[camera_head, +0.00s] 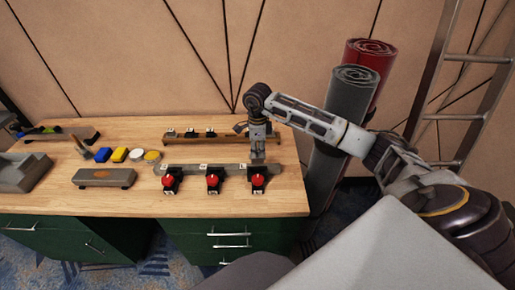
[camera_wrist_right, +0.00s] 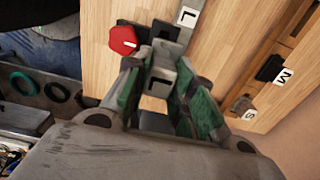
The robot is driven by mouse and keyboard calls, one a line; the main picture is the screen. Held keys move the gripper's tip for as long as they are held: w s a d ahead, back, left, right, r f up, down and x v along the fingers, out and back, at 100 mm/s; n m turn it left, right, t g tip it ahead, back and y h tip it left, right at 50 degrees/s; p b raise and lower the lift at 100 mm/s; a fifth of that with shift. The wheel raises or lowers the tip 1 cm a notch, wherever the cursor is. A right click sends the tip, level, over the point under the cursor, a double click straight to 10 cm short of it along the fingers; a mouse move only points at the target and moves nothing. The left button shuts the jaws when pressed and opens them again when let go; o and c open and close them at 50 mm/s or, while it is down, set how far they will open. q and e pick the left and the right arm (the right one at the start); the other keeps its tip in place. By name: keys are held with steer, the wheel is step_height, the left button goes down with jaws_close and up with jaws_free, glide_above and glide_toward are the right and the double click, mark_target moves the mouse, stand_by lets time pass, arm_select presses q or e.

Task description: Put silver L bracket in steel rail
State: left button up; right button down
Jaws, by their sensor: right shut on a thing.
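The steel rail (camera_head: 192,168) lies along the front of the wooden table, with several red-knobbed black clamps on its front side. My right gripper (camera_head: 258,155) is low over the rail's right end, pointing down. The bracket's lower end meets or overlaps the rail beside an L label (camera_wrist_right: 188,16) and a red knob (camera_wrist_right: 124,40). I cannot tell whether it is seated. My left gripper is out of view.
Behind the rail is a wooden rack (camera_head: 225,144) with several small parts; M and S labels show in the wrist view. Left are a grey block (camera_head: 103,177), coloured pots (camera_head: 119,155) and a grey tray (camera_head: 22,172). Rolled mats (camera_head: 343,110) stand right of the table.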

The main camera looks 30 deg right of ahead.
steer(key=shift+f+b, duration=0.65)
steer(key=shift+f, duration=0.8)
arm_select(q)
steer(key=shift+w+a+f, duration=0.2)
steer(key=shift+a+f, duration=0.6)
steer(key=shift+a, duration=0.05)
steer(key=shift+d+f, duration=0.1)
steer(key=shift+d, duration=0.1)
arm_select(e)
steer(key=shift+f, duration=0.1)
steer(key=shift+f, duration=0.1)
steer(key=shift+f+b, duration=0.25)
steer(key=shift+b, duration=0.25)
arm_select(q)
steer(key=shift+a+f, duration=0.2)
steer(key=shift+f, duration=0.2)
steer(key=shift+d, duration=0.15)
